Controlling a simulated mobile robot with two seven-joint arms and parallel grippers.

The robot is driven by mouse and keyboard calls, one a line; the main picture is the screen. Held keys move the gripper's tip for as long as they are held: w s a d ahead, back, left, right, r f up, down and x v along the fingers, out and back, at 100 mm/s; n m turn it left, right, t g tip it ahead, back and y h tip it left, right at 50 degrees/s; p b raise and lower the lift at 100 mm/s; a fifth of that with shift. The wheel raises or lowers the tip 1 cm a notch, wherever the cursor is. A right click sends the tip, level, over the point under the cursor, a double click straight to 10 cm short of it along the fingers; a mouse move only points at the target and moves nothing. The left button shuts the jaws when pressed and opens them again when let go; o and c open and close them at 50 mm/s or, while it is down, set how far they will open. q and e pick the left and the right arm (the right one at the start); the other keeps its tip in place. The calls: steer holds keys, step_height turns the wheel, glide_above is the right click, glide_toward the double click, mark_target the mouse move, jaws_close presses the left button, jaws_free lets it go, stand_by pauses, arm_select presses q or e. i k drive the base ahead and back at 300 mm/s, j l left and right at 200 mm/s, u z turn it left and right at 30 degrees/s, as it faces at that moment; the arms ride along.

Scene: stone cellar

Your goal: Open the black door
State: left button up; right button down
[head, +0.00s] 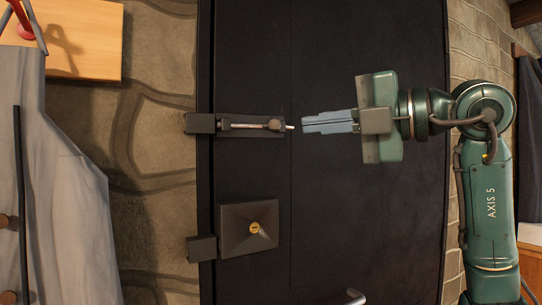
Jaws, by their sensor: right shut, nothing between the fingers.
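The black door (345,220) fills the middle of the head view and looks closed. A metal sliding bolt (245,126) sits on its left part, with a rod and a round knob, facing a dark block (201,123) at the door's left edge. I cannot tell whether the rod enters that block. Below is a dark lock box (248,228) with a brass keyhole piece. A pale metal handle (355,297) shows at the bottom edge, partly cut off. My right gripper (303,122) is shut and empty, its tips just right of the rod's end. My left gripper is out of view.
A light wooden surface (95,40) with a red item (24,30) is at the top left. Stone wall (160,150) borders the door on the left. The door's lower middle is clear.

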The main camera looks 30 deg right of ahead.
mark_target(336, 228)
steer(key=k+l, duration=0.8)
